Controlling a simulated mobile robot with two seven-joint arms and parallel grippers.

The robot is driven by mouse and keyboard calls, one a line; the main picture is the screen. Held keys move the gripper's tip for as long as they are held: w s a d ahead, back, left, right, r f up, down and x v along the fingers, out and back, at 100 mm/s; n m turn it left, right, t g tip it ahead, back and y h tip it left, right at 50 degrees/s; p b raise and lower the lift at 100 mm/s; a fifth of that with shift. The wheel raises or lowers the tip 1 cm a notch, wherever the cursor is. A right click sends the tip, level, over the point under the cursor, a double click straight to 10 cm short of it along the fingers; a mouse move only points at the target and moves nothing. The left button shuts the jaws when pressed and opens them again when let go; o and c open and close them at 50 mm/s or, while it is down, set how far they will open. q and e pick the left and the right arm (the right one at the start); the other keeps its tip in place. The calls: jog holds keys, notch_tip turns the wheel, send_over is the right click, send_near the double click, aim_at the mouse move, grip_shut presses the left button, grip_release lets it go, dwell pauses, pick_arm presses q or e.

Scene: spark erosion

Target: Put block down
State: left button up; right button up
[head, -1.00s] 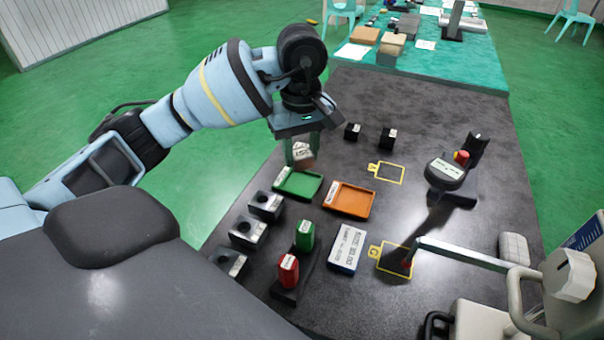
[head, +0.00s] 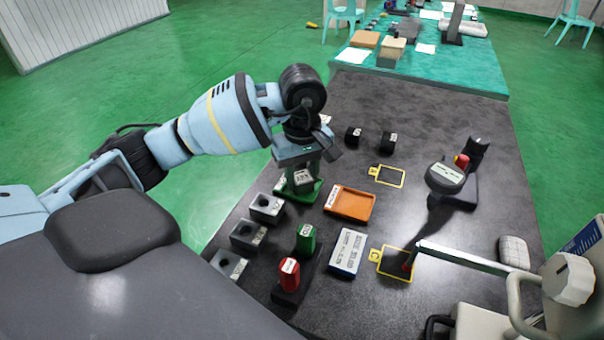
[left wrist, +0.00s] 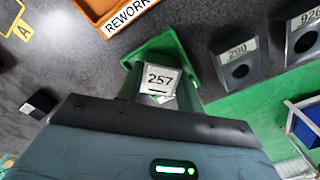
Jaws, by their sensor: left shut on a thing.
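My left gripper (head: 301,181) is shut on a small grey block with a white label (head: 304,177). In the left wrist view the label on the block (left wrist: 160,79) reads 257. The block is over the green tray (head: 313,196), which also shows in the left wrist view (left wrist: 191,62). I cannot tell whether the block touches the tray floor. The gripper hides much of the tray in the head view. My right gripper is not in view.
An orange tray (head: 350,203), marked REWORK in the left wrist view, lies to the right. Several grey blocks with holes (head: 247,233) stand in a row on the left. Red (head: 289,273) and green (head: 306,238) pieces stand in front.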

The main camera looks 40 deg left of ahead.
aim_at(302, 177)
pick_arm(q)
jog(key=shift+f, duration=0.15)
jog(key=o, duration=1)
jog(key=shift+c, duration=0.2)
jog(key=shift+r, duration=0.75)
notch_tip(302, 177, up, 11)
jog(key=p, duration=0.1)
jog(key=shift+f, duration=0.1)
jog(key=shift+s, duration=0.1)
